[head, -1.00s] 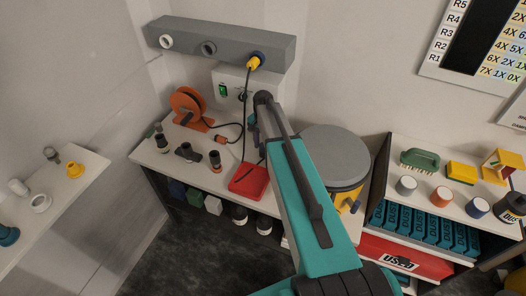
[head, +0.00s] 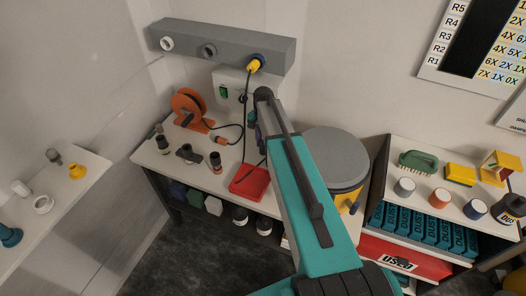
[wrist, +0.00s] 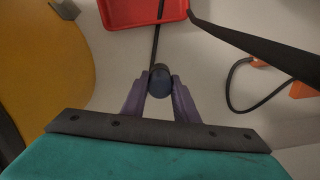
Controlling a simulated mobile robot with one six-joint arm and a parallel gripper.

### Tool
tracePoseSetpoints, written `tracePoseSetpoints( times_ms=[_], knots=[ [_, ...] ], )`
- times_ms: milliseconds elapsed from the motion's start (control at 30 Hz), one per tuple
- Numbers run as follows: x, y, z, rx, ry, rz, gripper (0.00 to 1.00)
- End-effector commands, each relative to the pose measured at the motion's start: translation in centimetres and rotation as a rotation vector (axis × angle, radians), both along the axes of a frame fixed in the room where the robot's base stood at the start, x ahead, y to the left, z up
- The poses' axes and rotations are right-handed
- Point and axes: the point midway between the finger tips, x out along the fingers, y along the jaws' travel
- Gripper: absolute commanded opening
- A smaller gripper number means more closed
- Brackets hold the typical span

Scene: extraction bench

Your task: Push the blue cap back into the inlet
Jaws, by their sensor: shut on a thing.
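My gripper (wrist: 159,74) is shut on a small dark blue cap (wrist: 158,84), seen end-on between its purple fingers in the wrist view. In the head view my arm hides most of the gripper, so the cap's angle is unclear there. The grey wall manifold (head: 225,45) carries a white-ringed port (head: 167,44), a dark port (head: 209,50) and a port with a yellow plug (head: 254,64) in a blue ring. I cannot tell which opening is the cap's inlet. The gripper is below the manifold, near the wall box.
A white wall box (head: 228,88) hangs above the bench. A red tray (head: 249,181), an orange reel (head: 189,106) with a black cable and several small fittings occupy the bench. A grey-lidded drum (head: 335,155) stands to the right of my arm. A dark cord hangs near the gripper.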

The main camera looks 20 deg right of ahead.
Motion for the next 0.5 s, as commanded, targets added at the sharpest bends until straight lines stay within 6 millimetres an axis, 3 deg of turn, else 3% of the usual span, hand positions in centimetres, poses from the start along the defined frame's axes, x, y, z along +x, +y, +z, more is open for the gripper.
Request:
tracePoseSetpoints(
  times_ms=[500],
  knots=[
    [0.0, 0.0, 2.4, 0.0, 0.001, 0.0, 0.0]
  ],
)
